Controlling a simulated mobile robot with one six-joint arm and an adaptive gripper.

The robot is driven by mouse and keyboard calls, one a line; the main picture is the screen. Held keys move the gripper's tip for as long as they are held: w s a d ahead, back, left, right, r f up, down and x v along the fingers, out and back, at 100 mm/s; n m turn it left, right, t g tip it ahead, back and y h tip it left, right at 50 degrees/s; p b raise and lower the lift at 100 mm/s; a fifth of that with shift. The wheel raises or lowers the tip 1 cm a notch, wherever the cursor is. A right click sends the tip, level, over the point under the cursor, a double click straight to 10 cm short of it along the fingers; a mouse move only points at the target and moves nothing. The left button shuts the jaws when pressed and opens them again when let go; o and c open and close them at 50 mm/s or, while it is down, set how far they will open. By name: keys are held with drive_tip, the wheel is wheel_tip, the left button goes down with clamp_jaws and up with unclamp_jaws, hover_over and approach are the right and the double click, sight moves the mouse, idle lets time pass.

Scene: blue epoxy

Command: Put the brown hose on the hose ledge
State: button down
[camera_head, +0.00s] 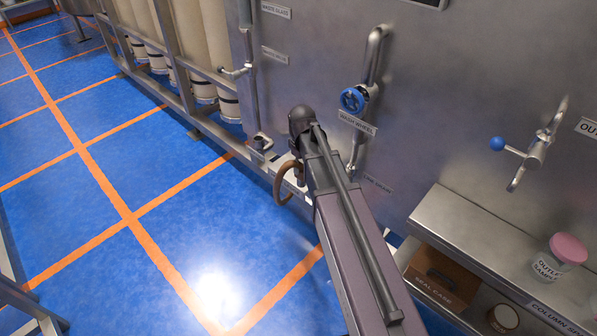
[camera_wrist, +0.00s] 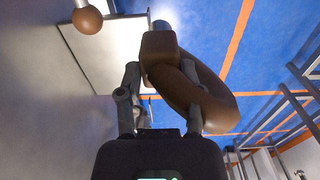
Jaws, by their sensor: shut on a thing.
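The brown hose (camera_head: 284,184) shows in the head view as a curved loop beside the far end of my arm, low by the steel cabinet's left corner. In the wrist view the brown hose (camera_wrist: 207,100) is a thick curve with a blocky brown end between the fingers. My gripper (camera_wrist: 158,82) is shut on that end. In the head view my arm hides the gripper. A pale flat plate (camera_wrist: 105,50) lies beyond the left finger in the wrist view; I cannot tell whether it is the hose ledge. No ledge label is readable.
The steel cabinet wall (camera_head: 440,100) carries a blue wash wheel (camera_head: 353,99) and a blue-knobbed valve (camera_head: 497,144). A brown round knob (camera_wrist: 87,20) is near the plate. A steel bench (camera_head: 460,225) holds a pink-lidded jar (camera_head: 562,256). Blue floor (camera_head: 200,210) is clear at left.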

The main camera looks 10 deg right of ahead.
drive_tip(key=shift+s+a+f+b, duration=0.45)
drive_tip(key=shift+s+a+f, duration=0.15)
drive_tip(key=shift+a+f, duration=0.2)
drive_tip(key=w+d, duration=0.2)
drive_tip(key=w, duration=0.5)
drive_tip(key=w+d+f+b, duration=0.1)
drive_tip(key=w+d, duration=0.1)
drive_tip(key=w, duration=0.6)
drive_tip(key=shift+w+f, duration=0.25)
drive_tip(key=shift+f+b, duration=0.15)
drive_tip(key=shift+b, duration=0.2)
drive_tip(key=shift+f+b, duration=1.65)
drive_tip(key=shift+f, duration=0.1)
drive_tip(key=shift+c, duration=1.3)
unclamp_jaws()
